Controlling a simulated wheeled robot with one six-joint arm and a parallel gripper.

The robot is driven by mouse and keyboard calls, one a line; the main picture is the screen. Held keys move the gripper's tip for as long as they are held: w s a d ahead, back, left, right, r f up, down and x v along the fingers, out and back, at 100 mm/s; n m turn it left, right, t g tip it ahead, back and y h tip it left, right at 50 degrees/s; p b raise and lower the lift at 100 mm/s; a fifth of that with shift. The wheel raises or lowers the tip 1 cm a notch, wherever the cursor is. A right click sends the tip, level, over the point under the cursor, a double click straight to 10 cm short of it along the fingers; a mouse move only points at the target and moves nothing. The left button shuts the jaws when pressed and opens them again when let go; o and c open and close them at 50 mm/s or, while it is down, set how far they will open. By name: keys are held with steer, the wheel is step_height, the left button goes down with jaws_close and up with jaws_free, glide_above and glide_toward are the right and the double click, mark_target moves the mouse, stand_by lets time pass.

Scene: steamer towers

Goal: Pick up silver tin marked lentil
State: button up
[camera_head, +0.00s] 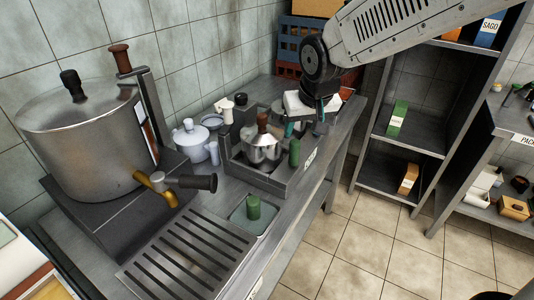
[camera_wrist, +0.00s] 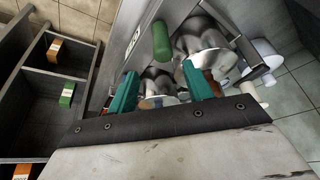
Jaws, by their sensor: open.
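No tin with a readable lentil label shows in either view. My gripper (camera_head: 305,132) is open above the back part of the grey bench tray (camera_head: 268,182). In the wrist view its two teal fingers (camera_wrist: 160,80) are apart, with nothing clearly held between them. Shiny silver vessels stand in the tray beneath and beyond the fingers. One silver vessel (camera_head: 262,150) has a brown knob; silver vessels also show in the wrist view (camera_wrist: 205,62). My gripper partly hides the tray's back end, and I cannot tell whether any vessel there is the tin.
A large steel pot (camera_head: 85,140) with a brass tap stands at left. A white teapot (camera_head: 190,140) is by the wall. Green cylinders (camera_head: 294,152) stand in and near the tray. Shelves at right hold a green box (camera_head: 397,119), an orange box (camera_head: 408,179) and a blue SAGO box (camera_head: 487,30).

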mark_target(295, 141)
steer(key=x, duration=0.5)
steer(key=shift+s+a, duration=0.15)
steer(key=shift+a, duration=0.05)
jaws_close()
steer(key=shift+r, duration=0.15)
